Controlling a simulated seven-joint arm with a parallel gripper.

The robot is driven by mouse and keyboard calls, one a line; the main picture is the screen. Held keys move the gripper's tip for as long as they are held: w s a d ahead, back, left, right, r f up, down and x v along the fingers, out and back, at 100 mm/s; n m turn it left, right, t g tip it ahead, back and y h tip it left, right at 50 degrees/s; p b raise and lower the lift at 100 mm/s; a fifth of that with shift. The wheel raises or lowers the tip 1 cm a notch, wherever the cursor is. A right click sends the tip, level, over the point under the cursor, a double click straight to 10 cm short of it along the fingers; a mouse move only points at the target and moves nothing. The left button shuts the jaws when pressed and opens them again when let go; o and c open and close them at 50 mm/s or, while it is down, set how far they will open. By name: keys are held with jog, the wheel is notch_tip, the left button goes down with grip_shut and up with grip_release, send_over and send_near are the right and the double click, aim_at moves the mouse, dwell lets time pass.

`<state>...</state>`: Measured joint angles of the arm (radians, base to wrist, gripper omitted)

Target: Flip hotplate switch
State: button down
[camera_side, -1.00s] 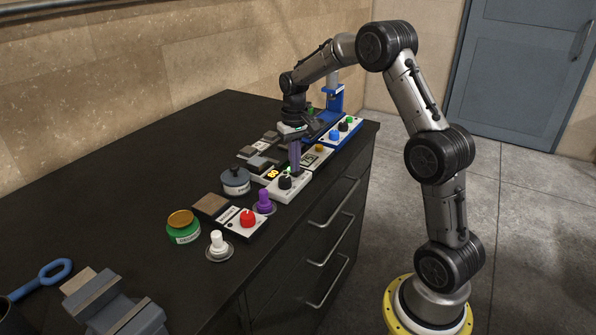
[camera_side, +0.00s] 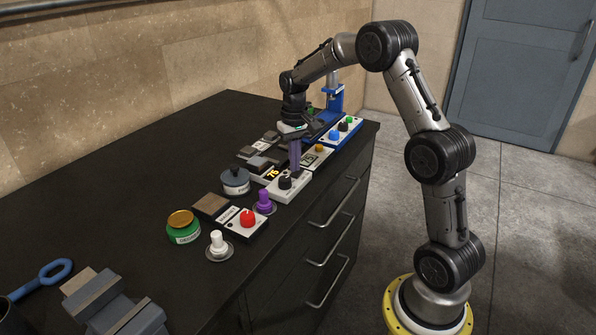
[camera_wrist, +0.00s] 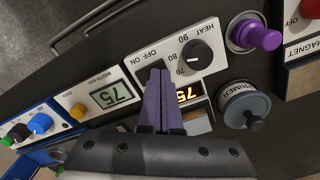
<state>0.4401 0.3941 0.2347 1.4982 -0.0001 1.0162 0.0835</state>
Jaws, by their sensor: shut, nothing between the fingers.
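The hotplate control is a white panel (camera_side: 290,187) marked HEAT, with a black dial knob (camera_wrist: 198,56) and numbers 70, 80 and 90 around it. Its OFF/ON switch (camera_wrist: 155,66) shows as a dark patch beside the OFF ON marking, largely hidden by my fingertips.
A grey display box (camera_wrist: 115,94) marked WIDTH and a blue press (camera_side: 334,105) stand beyond. Nearer are a purple knob (camera_side: 264,203), a magnet box with a red button (camera_side: 247,217), a primer pot (camera_side: 235,181), a green jar (camera_side: 183,227) and a white knob (camera_side: 218,243).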

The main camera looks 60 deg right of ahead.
aim_at(295, 174)
jog(key=shift+r, duration=2.95)
